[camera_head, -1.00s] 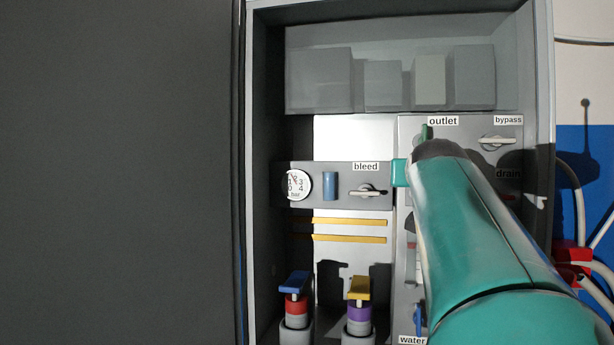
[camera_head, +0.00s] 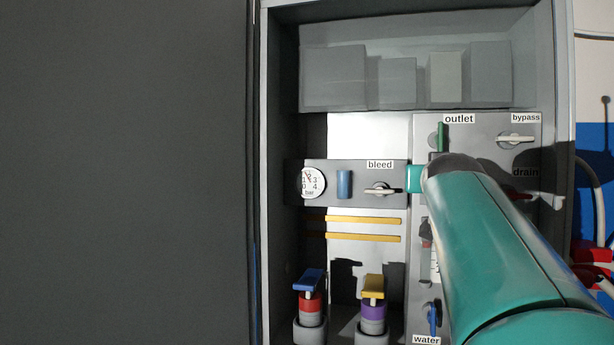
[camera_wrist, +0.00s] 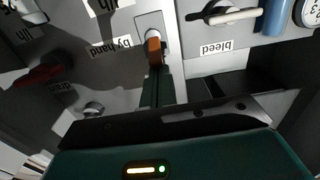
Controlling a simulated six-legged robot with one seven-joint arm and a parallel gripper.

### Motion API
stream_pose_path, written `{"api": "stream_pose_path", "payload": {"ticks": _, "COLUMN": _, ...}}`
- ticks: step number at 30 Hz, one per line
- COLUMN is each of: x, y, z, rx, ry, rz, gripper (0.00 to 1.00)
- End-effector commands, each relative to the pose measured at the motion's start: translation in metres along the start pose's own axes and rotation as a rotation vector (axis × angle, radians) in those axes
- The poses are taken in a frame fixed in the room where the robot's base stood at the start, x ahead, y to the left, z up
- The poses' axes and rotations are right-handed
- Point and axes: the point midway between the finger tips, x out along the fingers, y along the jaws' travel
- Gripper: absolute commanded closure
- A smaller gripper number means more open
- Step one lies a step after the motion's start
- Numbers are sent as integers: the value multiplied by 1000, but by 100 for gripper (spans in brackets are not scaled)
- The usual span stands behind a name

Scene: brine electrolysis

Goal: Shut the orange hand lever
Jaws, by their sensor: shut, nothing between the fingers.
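The orange hand lever (camera_wrist: 154,46) shows in the wrist view, on a light plate beside the upside-down label "by hand" (camera_wrist: 109,45). It lies lengthwise up and down the picture, with a pale round pivot at its upper end. My gripper (camera_wrist: 158,75) is shut and empty, its fingers ending right at the lever's lower end. I cannot tell whether they touch it. In the head view my arm hides the lever and the fingers.
In the wrist view, the white bleed handle (camera_wrist: 236,16) is at upper right and the red drain handle (camera_wrist: 43,74) at left. In the head view, the green outlet handle (camera_head: 442,137), white bypass handle (camera_head: 515,139) and blue water handle (camera_head: 433,318) surround my arm inside the cabinet.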

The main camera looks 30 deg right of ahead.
Motion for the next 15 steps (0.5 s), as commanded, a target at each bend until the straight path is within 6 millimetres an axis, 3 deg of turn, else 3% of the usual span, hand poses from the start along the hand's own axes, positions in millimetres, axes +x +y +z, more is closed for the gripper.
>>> {"api": "stream_pose_path", "payload": {"ticks": 15, "x": -3, "y": -1, "z": 7, "rx": 1, "ry": 130, "rz": -2, "gripper": 100}}
